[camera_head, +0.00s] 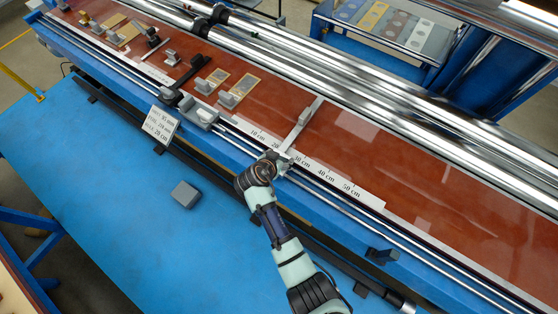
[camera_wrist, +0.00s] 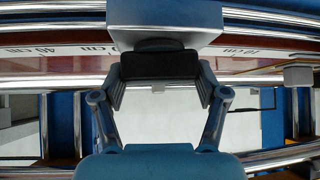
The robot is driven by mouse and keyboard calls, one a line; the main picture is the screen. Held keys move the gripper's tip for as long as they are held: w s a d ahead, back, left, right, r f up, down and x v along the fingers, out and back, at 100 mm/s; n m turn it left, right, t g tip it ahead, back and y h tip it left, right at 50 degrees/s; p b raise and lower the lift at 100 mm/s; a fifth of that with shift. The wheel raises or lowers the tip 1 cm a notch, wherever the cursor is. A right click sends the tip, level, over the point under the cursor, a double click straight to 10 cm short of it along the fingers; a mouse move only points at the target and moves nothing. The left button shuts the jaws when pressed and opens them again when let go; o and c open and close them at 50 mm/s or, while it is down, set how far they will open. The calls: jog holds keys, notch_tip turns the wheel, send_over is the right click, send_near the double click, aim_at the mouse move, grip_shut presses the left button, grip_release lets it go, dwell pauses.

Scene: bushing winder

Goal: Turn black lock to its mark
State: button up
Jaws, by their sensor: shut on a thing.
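My gripper (camera_head: 270,162) reaches the rail at the table's front edge, at a grey slider with a long pale arm (camera_head: 303,125) lying across the red-brown bed. In the wrist view my gripper (camera_wrist: 160,88) has both fingers closed against the sides of a black block, which I take to be the black lock (camera_wrist: 160,65). The lock sits under the grey slider body (camera_wrist: 165,25). In the head view my gripper hides the lock. I cannot make out a mark for the lock in either view.
The slider stands near the 20–30 cm part of the printed scale (camera_head: 330,180). A second grey slider (camera_head: 200,112) and a black lever (camera_head: 187,76) are to the left. A tilted sign (camera_head: 161,125) stands in front. A grey box (camera_head: 185,194) lies on the blue surface (camera_head: 120,210).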

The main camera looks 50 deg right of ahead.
jog(key=shift+f+m+g+b, duration=0.2)
jog(key=shift+m+g+b, duration=0.3)
jog(key=shift+m+b, duration=0.25)
jog(key=shift+r, duration=0.1)
jog(key=o, duration=1.2)
jog(key=shift+c, duration=0.2)
jog(key=v, duration=1.2)
jog(key=shift+w+a, duration=0.15)
jog(key=shift+a, duration=0.05)
